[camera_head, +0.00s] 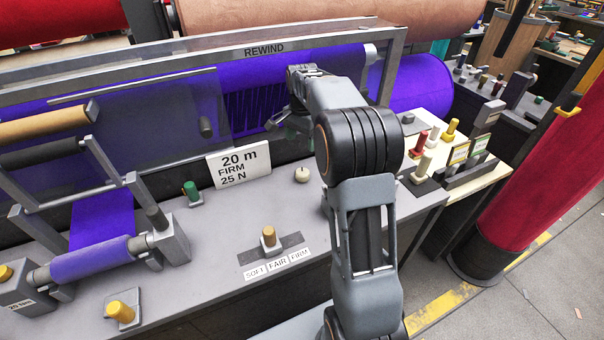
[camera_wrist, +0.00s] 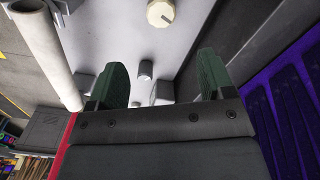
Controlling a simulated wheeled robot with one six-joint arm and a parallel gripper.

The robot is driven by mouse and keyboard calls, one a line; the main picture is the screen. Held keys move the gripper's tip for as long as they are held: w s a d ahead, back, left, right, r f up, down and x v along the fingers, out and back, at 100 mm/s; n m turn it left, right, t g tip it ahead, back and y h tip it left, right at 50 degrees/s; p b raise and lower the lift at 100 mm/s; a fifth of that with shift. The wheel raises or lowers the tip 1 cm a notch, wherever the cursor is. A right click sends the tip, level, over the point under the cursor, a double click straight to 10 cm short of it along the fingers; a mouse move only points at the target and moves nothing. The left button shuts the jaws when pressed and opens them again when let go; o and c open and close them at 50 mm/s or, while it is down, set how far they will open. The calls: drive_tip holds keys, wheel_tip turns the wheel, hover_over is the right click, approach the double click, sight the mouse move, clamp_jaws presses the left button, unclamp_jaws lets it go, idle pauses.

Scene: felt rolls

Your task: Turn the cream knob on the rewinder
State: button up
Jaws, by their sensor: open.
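The cream knob (camera_head: 301,174) is a small round cap on the grey top of the rewinder, right of the white "20 m FIRM 25 N" card (camera_head: 238,164). In the wrist view the cream knob (camera_wrist: 160,13) is at the top edge, with a dark line on its face. My gripper (camera_wrist: 160,82) is open, its two green fingers spread apart with nothing held. The knob appears beyond the fingertips, apart from them. In the head view my gripper (camera_head: 285,121) is above and behind the knob, partly hidden by my arm.
A green knob (camera_head: 191,191) stands left of the card. A tan selector knob (camera_head: 268,237) stands by the SOFT, FAIR, FIRM labels. The purple roll (camera_head: 250,77) lies behind under the REWIND frame (camera_head: 150,62). A pale cylinder (camera_wrist: 47,50) crosses the wrist view's left side.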

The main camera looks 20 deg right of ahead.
sight(302, 171)
wheel_tip(302, 171, down, 14)
drive_tip(key=shift+w+d+r, duration=0.1)
drive_tip(key=shift+w+d, duration=0.05)
idle(0.4)
drive_tip(key=c, duration=0.9)
